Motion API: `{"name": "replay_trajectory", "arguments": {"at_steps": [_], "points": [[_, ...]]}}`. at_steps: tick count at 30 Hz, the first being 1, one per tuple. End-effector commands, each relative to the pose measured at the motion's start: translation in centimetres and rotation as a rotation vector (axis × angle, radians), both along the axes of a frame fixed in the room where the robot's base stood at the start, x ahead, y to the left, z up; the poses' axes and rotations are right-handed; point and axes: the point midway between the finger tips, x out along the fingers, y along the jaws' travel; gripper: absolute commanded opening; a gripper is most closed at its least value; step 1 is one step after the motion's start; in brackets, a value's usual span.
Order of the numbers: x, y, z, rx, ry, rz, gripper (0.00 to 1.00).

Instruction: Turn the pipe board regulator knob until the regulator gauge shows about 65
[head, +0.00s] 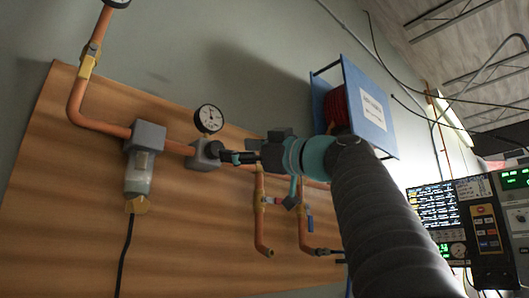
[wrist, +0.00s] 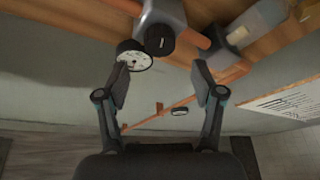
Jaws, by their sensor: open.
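The regulator gauge (head: 209,118) is a round white dial with a black rim, above the grey regulator block (head: 199,160) on the orange pipe. Its needle is too small to read surely. In the wrist view the gauge (wrist: 132,60) is partly behind the left finger. The black regulator knob (wrist: 160,40) faces the wrist camera, with a light mark on its face. In the head view the knob (head: 212,150) is just left of my gripper (head: 232,157). My gripper (wrist: 160,72) is open and empty. In the wrist picture its fingertips lie on either side, below the knob.
A wooden board (head: 60,200) carries the pipes. A filter bowl (head: 138,175) hangs left of the regulator. Pipe drops with valves (head: 260,205) are below my arm. A blue hose reel (head: 365,100) is above right. Instrument panels (head: 470,220) stand at the right.

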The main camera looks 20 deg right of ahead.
Motion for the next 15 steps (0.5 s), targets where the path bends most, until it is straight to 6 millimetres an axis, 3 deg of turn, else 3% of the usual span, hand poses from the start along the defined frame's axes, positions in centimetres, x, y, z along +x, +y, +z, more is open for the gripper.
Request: {"name": "replay_trajectory", "arguments": {"at_steps": [6, 15], "points": [[-2.6, -1.7, -0.9, 0.001, -0.001, -0.005, 0.68], [-4.5, -2.9, -1.6, 0.001, -0.001, -0.002, 0.68]]}}
